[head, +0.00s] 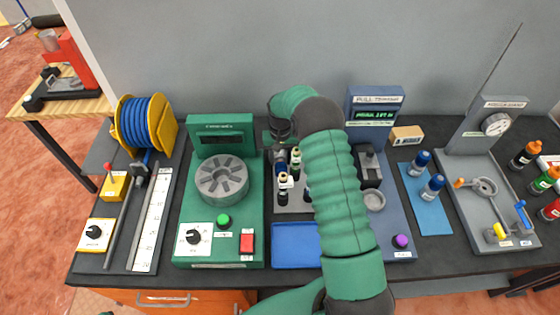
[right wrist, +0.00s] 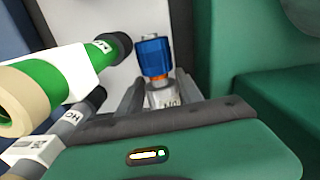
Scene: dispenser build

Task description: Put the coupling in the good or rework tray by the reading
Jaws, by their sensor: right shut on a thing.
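A blue fitting with a silver top and a white label, which looks like the coupling (right wrist: 153,58), stands between the grey fingers of my right gripper (right wrist: 158,92) in the right wrist view. The gripper is shut on it. In the head view my right gripper (head: 279,143) is over the grey rack, with blue of the fitting (head: 280,161) just below it. The pull tester's display (head: 374,115) is lit green, but its reading is too small to make out. A blue tray (head: 293,246) lies in front of the rack, partly hidden by my arm. Its label cannot be read. My left gripper is out of view.
Labelled hose pieces (head: 283,188) stand close beside the gripper. A green one (right wrist: 75,75) is very near the fingers. A green machine (head: 222,180) stands left. A blue mat (head: 428,215) with two blue-capped fittings and a dial gauge stand (head: 485,170) are right.

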